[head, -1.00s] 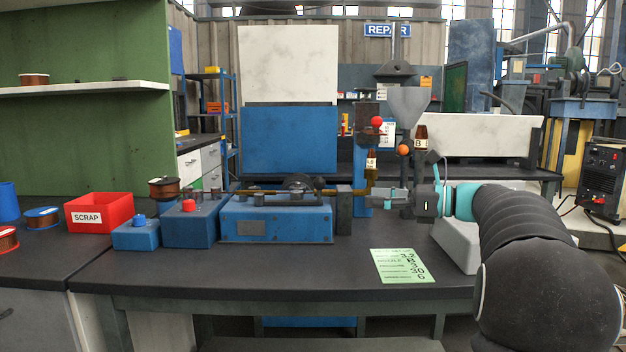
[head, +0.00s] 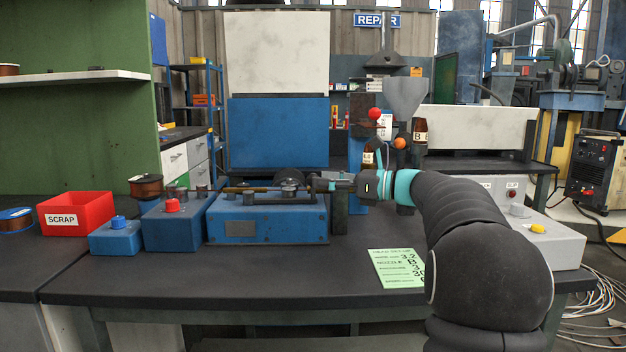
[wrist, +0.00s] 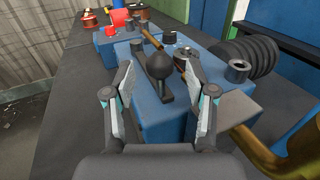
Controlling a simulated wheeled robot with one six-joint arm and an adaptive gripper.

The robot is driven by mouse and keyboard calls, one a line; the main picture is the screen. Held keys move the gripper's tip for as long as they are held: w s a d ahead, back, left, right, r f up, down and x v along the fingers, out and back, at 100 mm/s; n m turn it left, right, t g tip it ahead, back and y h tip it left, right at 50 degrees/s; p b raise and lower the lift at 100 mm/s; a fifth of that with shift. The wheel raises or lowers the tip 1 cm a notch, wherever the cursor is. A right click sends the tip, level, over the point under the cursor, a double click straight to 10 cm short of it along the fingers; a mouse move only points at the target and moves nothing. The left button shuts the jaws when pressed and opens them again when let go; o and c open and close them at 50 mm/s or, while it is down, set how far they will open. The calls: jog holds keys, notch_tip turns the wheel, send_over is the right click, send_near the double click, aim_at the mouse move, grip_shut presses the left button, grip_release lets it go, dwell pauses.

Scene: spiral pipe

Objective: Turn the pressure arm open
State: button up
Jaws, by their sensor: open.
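The large blue block (head: 268,222) stands on the dark bench with metal fittings on top; it also fills the middle of the wrist view (wrist: 160,123). A dark arm with a round black knob (wrist: 160,64) stands on the block, and I take it to be the pressure arm. My gripper (head: 314,183) is at the block's right end, reaching in from the right. In the wrist view my gripper (wrist: 165,82) is open, with the black knob ahead between its fingers. I cannot see either finger touching it.
A brass rod (wrist: 151,38) runs along the block top, with a coiled black part (wrist: 250,58) beside it. Smaller blue blocks (head: 174,228) and a red scrap bin (head: 76,213) stand left. A green card (head: 399,268) lies on clear bench front.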

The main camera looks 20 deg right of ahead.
jog(key=shift+x, duration=1.75)
grip_shut()
